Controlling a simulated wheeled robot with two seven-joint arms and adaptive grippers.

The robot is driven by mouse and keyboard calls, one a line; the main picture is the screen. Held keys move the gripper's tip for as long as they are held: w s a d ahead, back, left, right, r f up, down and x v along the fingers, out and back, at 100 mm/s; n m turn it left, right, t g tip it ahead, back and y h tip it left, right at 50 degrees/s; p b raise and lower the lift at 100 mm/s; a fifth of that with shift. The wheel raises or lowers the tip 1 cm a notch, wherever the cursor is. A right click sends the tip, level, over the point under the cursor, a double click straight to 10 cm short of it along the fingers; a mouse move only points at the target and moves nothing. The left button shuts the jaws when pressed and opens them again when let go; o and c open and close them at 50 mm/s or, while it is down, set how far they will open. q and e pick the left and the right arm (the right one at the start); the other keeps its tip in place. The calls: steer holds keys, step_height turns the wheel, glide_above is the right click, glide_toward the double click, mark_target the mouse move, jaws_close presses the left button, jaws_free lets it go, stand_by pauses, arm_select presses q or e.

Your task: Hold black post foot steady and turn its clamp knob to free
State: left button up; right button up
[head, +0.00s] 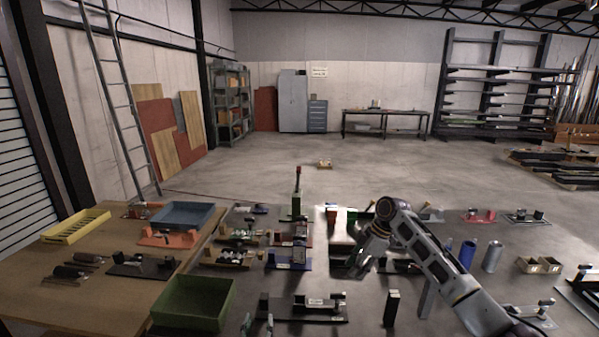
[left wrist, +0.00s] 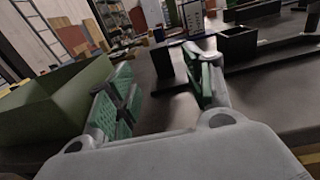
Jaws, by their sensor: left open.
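In the head view, a black base (head: 312,319) lies at the near edge of the table. A dark upright block (head: 263,304) stands at its left end, and a small knob-like part (head: 337,296) shows at its right. I cannot tell for sure that this is the black post foot. My left gripper (head: 257,325) is open at the bottom edge, just in front of the block. In the left wrist view its green-padded fingers (left wrist: 162,90) are apart and empty, with a dark block (left wrist: 163,61) beyond them. My right gripper (head: 362,257) hangs over the middle; its fingers are unclear.
A green bin (head: 194,303) stands close left of my left gripper. Another dark upright block (head: 391,307) stands to the right. Several coloured fixtures crowd the middle of the table. A blue cylinder (head: 467,254) and a grey cylinder (head: 492,256) stand at the right.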

arm_select(q)
steer(key=shift+s, duration=1.35)
